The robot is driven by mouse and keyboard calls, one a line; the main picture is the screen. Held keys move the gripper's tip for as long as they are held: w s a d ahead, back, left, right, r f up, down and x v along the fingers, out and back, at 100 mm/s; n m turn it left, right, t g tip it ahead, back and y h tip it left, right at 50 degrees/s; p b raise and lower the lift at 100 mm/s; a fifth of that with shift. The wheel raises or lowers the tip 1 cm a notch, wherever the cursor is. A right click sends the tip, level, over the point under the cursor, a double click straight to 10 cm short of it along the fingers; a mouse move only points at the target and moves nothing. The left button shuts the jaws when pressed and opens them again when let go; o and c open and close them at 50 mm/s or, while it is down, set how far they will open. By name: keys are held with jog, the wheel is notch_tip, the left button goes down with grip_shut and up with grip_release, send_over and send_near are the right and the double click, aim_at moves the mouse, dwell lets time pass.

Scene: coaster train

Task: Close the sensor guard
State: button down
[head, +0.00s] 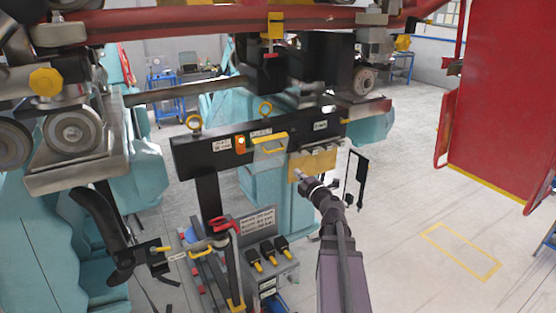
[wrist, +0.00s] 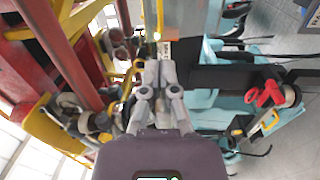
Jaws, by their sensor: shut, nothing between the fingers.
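A black sensor bar (head: 215,150) spans the middle of the head view, with labels and a lit orange switch (head: 240,144). A yellow plate (head: 318,160) hangs at the bar's right end. I cannot tell for certain which part is the sensor guard. My gripper (head: 301,177) is shut and empty, its tips by the lower left edge of the yellow plate; I cannot tell if they touch. In the wrist view my gripper (wrist: 158,66) is shut, pointing at the bar, and the yellow plate is hard to make out.
A thin black bracket (head: 357,178) hangs just right of my gripper. A red panel (head: 500,100) is at the right. Pale floor (head: 400,205) is open between.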

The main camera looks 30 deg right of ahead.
jog(key=shift+w, duration=0.1)
dwell(0.3)
jog(key=p, duration=0.1)
send_near(272, 142)
jog(key=w, duration=0.1)
jog(key=w+f, duration=0.1)
jog(key=w, duration=0.1)
jog(key=w+f, duration=0.1)
jog(key=shift+w+d, duration=0.1)
jog(key=shift+w, duration=0.25)
jog(key=shift+r, duration=0.1)
dwell(0.3)
jog(key=w+p, duration=0.1)
jog(key=w+r, duration=0.1)
jog(key=w, duration=0.1)
jog(key=w+r+p, duration=0.1)
jog(key=shift+w+r+p, duration=0.2)
jog(key=shift+r+p, duration=0.05)
jog(key=shift+p, duration=0.05)
jog(key=shift+s, duration=0.25)
jog(key=shift+s, duration=0.25)
jog(key=s+r+p, duration=0.3)
jog(key=s, duration=1)
